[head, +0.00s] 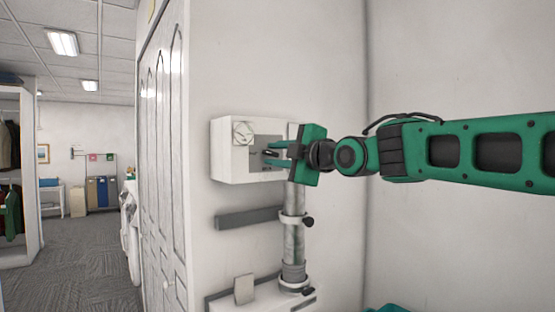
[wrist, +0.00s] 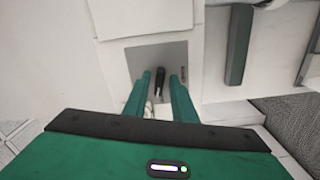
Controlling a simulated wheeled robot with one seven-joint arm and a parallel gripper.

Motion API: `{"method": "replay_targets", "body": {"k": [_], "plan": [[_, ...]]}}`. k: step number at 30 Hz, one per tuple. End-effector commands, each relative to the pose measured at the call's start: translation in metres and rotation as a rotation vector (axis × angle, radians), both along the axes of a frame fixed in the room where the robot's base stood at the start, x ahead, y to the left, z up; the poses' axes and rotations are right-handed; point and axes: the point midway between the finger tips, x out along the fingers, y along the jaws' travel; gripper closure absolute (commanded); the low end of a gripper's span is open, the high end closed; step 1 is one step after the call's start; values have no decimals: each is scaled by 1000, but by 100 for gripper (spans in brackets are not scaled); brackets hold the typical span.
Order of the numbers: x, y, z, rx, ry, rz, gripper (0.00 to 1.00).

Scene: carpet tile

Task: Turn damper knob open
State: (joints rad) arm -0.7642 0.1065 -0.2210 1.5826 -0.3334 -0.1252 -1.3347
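A white box (head: 226,165) is mounted on the wall, with a round white dial (head: 243,132) at its upper left and a grey panel (head: 266,139) on its front. In the wrist view the grey panel (wrist: 138,60) carries a small black knob or lever (wrist: 160,78). I cannot read any marking that names it the damper knob. My gripper (head: 272,153) is in front of the panel. Its green fingers are apart, one on each side of the black knob in the wrist view (wrist: 158,84). I cannot tell whether either finger touches it.
White panelled doors (head: 165,150) stand left. Open carpet (head: 75,250) lies further left.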

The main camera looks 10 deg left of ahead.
Motion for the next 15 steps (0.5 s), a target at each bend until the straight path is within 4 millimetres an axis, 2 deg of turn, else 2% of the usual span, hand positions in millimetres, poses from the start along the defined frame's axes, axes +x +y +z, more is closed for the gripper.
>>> {"method": "replay_targets", "body": {"k": [1,3,15], "plan": [[0,0,0,0,0,0,89],[0,0,0,0,0,0,100],[1,-1,-1,28,37,-1,100]]}}
